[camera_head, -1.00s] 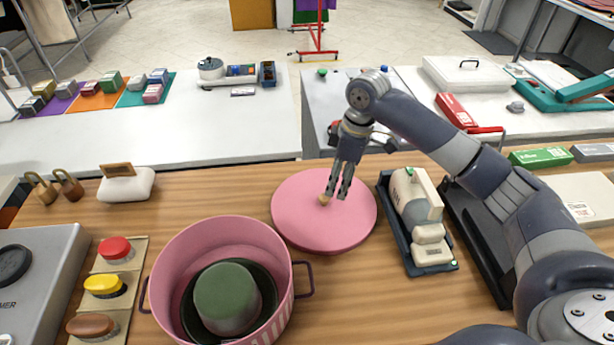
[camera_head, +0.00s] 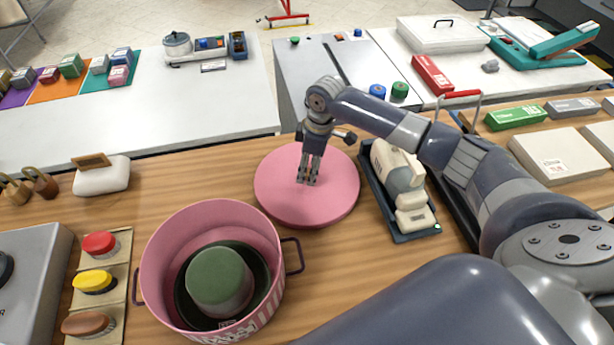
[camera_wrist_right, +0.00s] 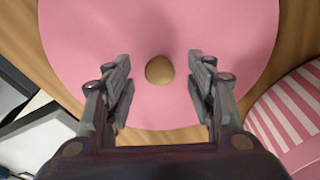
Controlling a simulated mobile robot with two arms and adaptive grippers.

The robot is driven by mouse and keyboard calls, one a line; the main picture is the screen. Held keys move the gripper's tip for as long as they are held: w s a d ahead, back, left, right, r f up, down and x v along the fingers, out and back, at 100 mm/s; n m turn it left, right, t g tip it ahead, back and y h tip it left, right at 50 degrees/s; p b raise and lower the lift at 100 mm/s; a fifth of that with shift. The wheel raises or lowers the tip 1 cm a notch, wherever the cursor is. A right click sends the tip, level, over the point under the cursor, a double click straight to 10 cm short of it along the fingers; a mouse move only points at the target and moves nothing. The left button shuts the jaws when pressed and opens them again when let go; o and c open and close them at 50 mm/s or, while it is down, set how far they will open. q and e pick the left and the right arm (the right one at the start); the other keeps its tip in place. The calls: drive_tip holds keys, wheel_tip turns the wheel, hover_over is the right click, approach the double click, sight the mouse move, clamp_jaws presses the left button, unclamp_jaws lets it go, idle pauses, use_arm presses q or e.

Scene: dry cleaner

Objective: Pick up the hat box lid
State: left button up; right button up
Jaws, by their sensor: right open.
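The hat box lid (camera_head: 330,203) is a round pink disc lying flat on the wooden counter. In the right wrist view the lid (camera_wrist_right: 90,40) has a small tan knob (camera_wrist_right: 159,70) at its middle. My right gripper (camera_head: 307,182) is over the lid, pointing down. In the right wrist view its two fingers (camera_wrist_right: 159,88) are open, one on each side of the knob, with nothing held. The fingers hide the knob in the head view. The pink hat box (camera_head: 160,262) stands open in front of the lid, with a green hat (camera_head: 219,277) inside. My left gripper is not in view.
A handheld steamer (camera_head: 398,175) in a dark tray (camera_head: 417,236) stands close right of the lid. Red, yellow and brown brushes (camera_head: 95,281) and a white block (camera_head: 103,178) are at the left. Bare counter lies left of the lid.

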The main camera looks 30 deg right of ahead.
drive_tip(key=shift+w+f, duration=0.15)
drive_tip(key=shift+f, duration=0.55)
drive_tip(key=c, duration=1.2)
